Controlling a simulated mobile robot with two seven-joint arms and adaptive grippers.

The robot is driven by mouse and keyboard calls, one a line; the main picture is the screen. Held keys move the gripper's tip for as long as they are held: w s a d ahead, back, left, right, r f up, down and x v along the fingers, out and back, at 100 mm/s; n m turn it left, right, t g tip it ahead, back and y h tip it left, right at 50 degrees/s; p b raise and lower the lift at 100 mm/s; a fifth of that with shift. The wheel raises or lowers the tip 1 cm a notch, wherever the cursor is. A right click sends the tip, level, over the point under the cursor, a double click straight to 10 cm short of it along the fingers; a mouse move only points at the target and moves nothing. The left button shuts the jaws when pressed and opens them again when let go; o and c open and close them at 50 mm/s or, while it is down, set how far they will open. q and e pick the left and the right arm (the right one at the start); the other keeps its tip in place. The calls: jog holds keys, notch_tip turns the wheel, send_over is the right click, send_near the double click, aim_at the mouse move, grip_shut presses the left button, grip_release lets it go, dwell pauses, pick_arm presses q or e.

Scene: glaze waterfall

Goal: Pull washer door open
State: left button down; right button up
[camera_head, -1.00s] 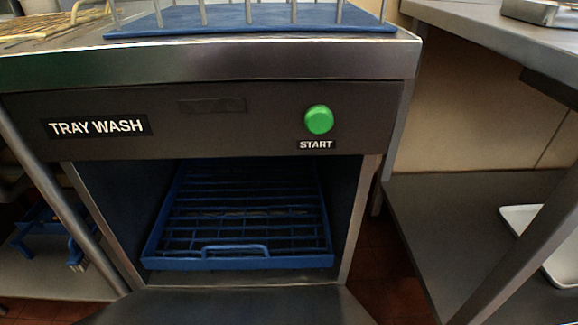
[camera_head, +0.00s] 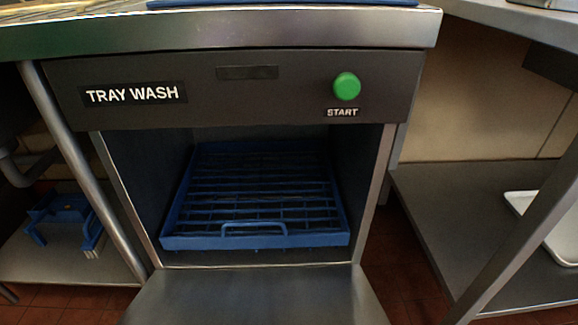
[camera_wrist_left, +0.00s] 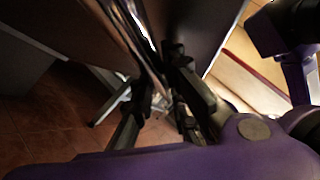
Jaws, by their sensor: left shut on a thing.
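The tray washer's door (camera_head: 255,296) hangs lowered from the bottom edge of the opening and tilts out toward me in the head view; its near edge is cut off. The washer cavity stands open, with a blue wire rack (camera_head: 255,205) inside. In the left wrist view my left gripper (camera_wrist_left: 160,112) is shut on the washer door, with its dark fingers on both sides of a thin edge or bar of it. I cannot tell which exact part lies between the fingertips. Neither gripper shows in the head view.
A green START button (camera_head: 347,86) sits on the washer's dark front panel (camera_head: 255,90). A steel shelf (camera_head: 430,205) with white trays stands at the right. A low shelf (camera_head: 60,265) with a blue item is at the left. Red tiled floor (camera_wrist_left: 50,130) lies below.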

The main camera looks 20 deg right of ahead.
pick_arm(q)
notch_tip(320, 180, down, 14)
jog(key=m+g+h, duration=0.1)
jog(key=m+h, duration=0.1)
jog(key=m, duration=0.1)
jog(key=shift+s+g, duration=0.3)
jog(key=shift+s, duration=0.05)
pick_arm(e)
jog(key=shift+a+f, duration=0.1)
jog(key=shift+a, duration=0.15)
pick_arm(q)
jog(key=shift+a+f, duration=0.1)
jog(key=c, duration=1.7)
grip_release()
notch_tip(320, 180, up, 10)
jog(key=shift+r, duration=0.1)
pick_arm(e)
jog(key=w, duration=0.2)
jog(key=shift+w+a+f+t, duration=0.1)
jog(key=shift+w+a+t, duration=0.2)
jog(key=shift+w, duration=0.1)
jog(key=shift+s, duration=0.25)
